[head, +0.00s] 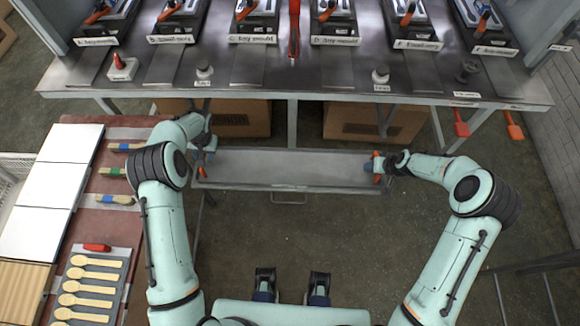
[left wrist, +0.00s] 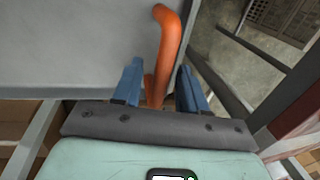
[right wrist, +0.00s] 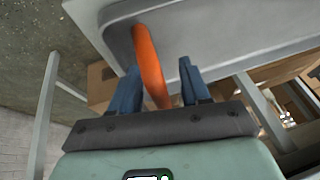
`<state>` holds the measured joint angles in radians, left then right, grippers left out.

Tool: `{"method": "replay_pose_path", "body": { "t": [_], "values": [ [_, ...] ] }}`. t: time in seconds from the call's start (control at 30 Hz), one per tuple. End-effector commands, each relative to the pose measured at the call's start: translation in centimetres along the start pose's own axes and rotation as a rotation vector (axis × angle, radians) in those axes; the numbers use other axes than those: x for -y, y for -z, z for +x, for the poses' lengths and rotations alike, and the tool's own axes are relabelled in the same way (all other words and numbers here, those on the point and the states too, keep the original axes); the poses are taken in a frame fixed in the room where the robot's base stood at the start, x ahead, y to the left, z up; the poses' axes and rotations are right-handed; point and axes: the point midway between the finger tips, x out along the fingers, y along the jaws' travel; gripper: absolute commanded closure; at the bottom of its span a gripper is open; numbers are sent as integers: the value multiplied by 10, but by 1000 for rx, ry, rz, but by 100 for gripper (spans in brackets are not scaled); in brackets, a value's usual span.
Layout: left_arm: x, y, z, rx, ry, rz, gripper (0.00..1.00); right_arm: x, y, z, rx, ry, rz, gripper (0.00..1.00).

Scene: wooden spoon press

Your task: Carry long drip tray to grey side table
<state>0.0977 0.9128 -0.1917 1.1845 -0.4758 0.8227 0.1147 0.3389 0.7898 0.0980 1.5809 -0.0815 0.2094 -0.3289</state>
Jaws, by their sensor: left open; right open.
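The long drip tray (head: 290,168) is a shallow grey metal tray lying level just in front of the steel press bench. It has an orange handle at each end. My left gripper (head: 204,158) is at the tray's left end. In the left wrist view its open blue fingers (left wrist: 158,75) stand either side of the orange handle (left wrist: 170,45). My right gripper (head: 380,167) is at the right end. In the right wrist view its open fingers (right wrist: 160,75) stand either side of the other handle (right wrist: 148,60). I cannot make out the grey side table for certain.
The steel bench (head: 300,95) with several presses runs across the back. Cardboard boxes (head: 230,120) sit beneath it. A table with wooden spoons (head: 95,274) and white boards (head: 55,180) stands at left. The floor (head: 310,235) before the tray is clear. A dark metal frame (head: 548,295) shows at lower right.

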Motion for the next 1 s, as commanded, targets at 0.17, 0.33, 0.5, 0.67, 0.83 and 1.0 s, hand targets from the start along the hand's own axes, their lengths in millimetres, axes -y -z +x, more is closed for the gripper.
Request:
{"method": "replay_pose_path", "body": {
  "t": [0.17, 0.33, 0.5, 0.67, 0.83, 1.0],
  "values": [
    [0, 0, 0, 0, 0, 0, 97, 0, 0, 0, 0, 0, 0, 93],
    [0, 0, 0, 0, 0, 0, 100, 0, 0, 0, 0, 0, 0, 100],
    [0, 0, -1, 0, 0, 0, 100, 0, 0, 0, 1, 0, 0, 100],
    [0, 0, -1, 0, 0, 0, 100, 0, 0, 0, 1, 0, 0, 100],
    [0, 0, -1, 0, 0, 0, 100, 0, 0, 0, 1, 0, 0, 100],
    [0, 0, -1, 0, 0, 0, 100, 0, 0, 0, 1, 0, 0, 100]
  ]
}}
